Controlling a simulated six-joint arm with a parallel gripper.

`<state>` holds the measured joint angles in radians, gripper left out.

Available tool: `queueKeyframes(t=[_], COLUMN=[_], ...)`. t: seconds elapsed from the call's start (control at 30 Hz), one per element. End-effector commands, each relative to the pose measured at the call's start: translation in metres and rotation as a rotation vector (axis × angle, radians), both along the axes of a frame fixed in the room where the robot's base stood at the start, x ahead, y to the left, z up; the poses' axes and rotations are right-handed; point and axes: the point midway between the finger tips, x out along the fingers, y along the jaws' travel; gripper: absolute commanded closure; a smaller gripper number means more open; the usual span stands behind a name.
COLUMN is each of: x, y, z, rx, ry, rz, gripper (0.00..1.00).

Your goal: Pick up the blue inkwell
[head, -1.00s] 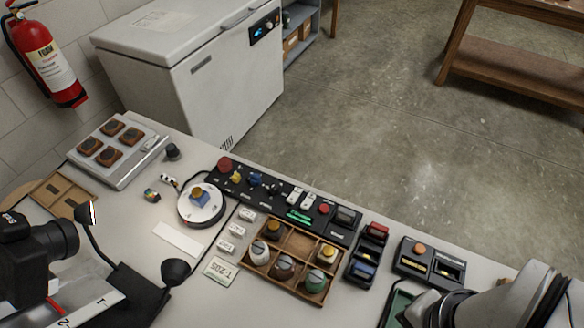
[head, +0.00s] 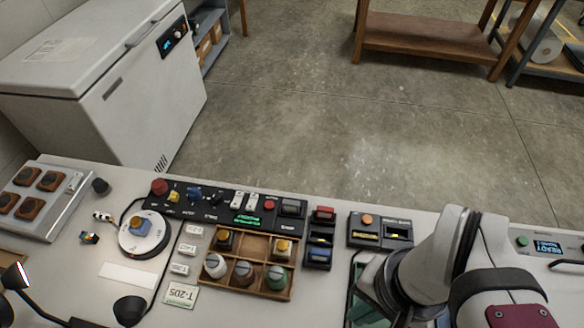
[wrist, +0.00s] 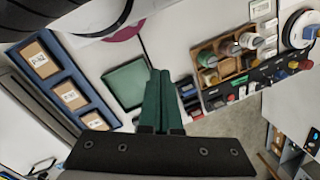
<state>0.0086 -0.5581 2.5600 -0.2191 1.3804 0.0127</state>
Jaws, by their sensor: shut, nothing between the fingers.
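A small blue inkwell (head: 141,222) with a yellowish top stands on a round white dial-like stand (head: 152,241), left of the wooden compartment tray (head: 262,291). In the wrist view the stand (wrist: 291,33) shows at the upper right edge, with the inkwell (wrist: 309,32) small on it. My gripper (wrist: 158,74) has its green fingers together, with nothing between them. It points over the table near a green tray (wrist: 126,84), well away from the inkwell.
The wooden tray holds several bottles, white, brown and green among them. A black control panel (head: 219,207) with knobs runs behind it. Small white label cards (head: 181,295) lie between stand and tray.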

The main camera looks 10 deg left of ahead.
Motion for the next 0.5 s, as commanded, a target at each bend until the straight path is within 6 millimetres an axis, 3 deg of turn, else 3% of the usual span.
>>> queueKeyframes(t=[0.33, 0.37, 0.5], x=[0.0000, 0.0000, 0.0000], y=[0.0000, 0.0000, 0.0000], z=[0.0000, 0.0000, 0.0000], rx=[0.000, 0.000, 0.000], ry=[0.000, 0.000, 0.000], rz=[0.000, 0.000, 0.000], gripper=[1.00, 0.98, 0.73])
